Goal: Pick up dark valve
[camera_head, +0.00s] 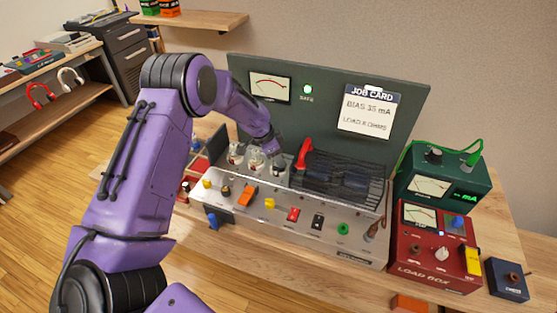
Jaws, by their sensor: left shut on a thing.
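The amplifier chassis (300,230), silver with a dark back panel, stands on the wooden bench. A row of glass valves sits on its top left: one valve (235,155) at the left, one (257,160) in the middle, and the dark valve (279,171) at the right. My left gripper (274,152) reaches down from the left over the right-hand valve and is shut on its top. The valve stands upright at its place on the chassis; whether its base is clear of the socket cannot be told. My right gripper is out of view.
A black wire cage (340,180) with a red handle (304,155) stands right of the valves. The green meter (440,180), red load box (435,250) and small blue box (507,280) stand at the right. A job card (368,112) hangs on the back panel.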

